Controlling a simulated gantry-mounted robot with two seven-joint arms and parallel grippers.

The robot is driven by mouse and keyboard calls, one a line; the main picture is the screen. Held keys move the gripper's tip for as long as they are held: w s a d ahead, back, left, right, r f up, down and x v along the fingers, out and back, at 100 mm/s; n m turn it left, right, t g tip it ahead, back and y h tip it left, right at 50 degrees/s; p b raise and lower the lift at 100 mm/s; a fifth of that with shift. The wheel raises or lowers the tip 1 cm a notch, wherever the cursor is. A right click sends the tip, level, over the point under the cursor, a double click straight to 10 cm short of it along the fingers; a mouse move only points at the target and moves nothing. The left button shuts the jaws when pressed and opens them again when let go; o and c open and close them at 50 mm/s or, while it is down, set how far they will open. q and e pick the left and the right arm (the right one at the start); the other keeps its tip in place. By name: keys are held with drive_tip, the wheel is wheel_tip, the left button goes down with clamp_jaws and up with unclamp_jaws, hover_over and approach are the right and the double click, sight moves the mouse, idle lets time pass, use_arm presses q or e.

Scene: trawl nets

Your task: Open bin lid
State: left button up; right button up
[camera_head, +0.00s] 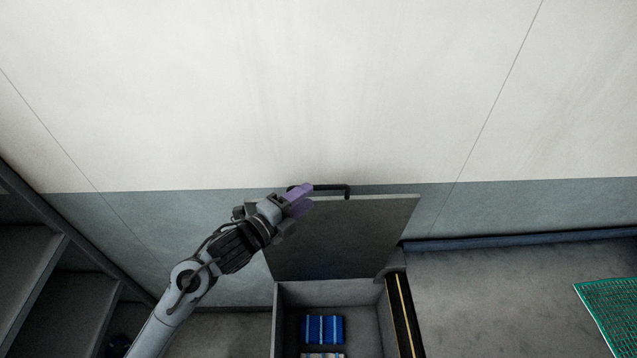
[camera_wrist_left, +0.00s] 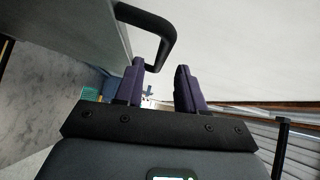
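The bin (camera_head: 279,320) is a grey open box at the bottom centre of the head view. Its lid (camera_head: 350,235) stands raised, close to upright, against the wall behind. The lid's black bar handle (camera_head: 347,192) is at its top edge and also shows large in the left wrist view (camera_wrist_left: 165,38). My left gripper (camera_head: 300,199) is at the handle's left end, with its purple fingers overlapping it in the head view. In the left wrist view the fingers (camera_wrist_left: 160,78) are apart, with the handle just beyond the left fingertip. Contact is unclear. My right gripper is not in view.
Blue items (camera_head: 322,329) lie inside the bin. A black strip with a yellow line (camera_head: 404,315) runs along its right side. Grey shelving (camera_head: 40,275) stands at the left. A green net (camera_head: 612,305) lies at the right. The floor between is clear.

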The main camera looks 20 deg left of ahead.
sight(318, 188)
use_arm(q)
drive_tip(key=shift+p+x, duration=0.8)
drive_tip(key=shift+x, duration=1.95)
drive_tip(key=shift+c, duration=0.5)
clamp_jaws()
